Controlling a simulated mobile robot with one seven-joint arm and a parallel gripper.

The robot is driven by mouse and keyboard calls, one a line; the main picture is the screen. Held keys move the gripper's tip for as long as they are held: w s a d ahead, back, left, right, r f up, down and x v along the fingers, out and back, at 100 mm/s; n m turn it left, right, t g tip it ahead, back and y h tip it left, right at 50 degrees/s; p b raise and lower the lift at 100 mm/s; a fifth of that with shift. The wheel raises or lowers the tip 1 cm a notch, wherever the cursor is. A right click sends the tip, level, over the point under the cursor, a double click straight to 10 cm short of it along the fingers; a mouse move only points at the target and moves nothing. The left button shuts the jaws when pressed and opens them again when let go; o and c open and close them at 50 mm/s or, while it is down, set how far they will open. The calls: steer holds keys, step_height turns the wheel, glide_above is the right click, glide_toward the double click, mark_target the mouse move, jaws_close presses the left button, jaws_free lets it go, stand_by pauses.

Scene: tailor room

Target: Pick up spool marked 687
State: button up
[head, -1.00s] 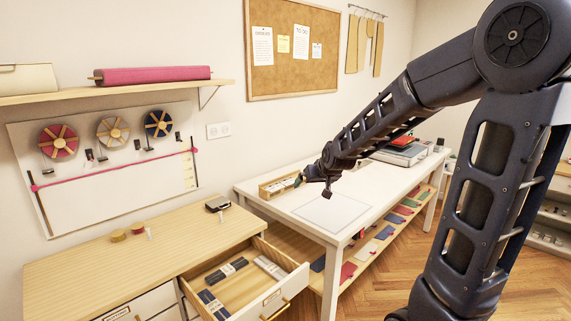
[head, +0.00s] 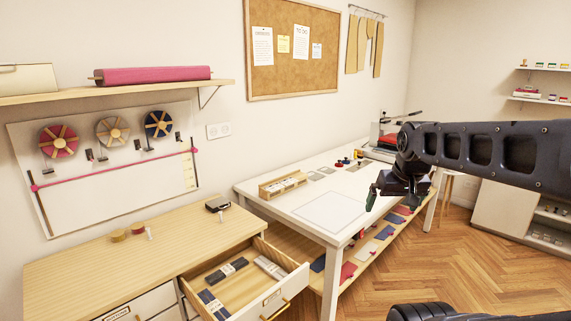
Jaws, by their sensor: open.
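No number 687 can be read on anything in view, so I cannot tell which spool bears it. Small red, yellow and blue pieces that may be spools (head: 345,162) stand at the back of the white table (head: 285,203). My gripper (head: 388,199) is open, appears empty, and hangs pointing down near the right part of the white table. It covers part of the tabletop and the shelf below.
A wooden box (head: 283,192) and grey squares lie on the white table. A press-like machine (head: 385,135) stands at its far end. An open drawer (head: 285,297) sticks out of the dresser. Wooden floor (head: 470,265) is clear at the right.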

steer(key=shift+s+d, duration=0.2)
steer(key=shift+s, duration=0.3)
steer(key=c, duration=1.3)
steer(key=shift+o, duration=0.2)
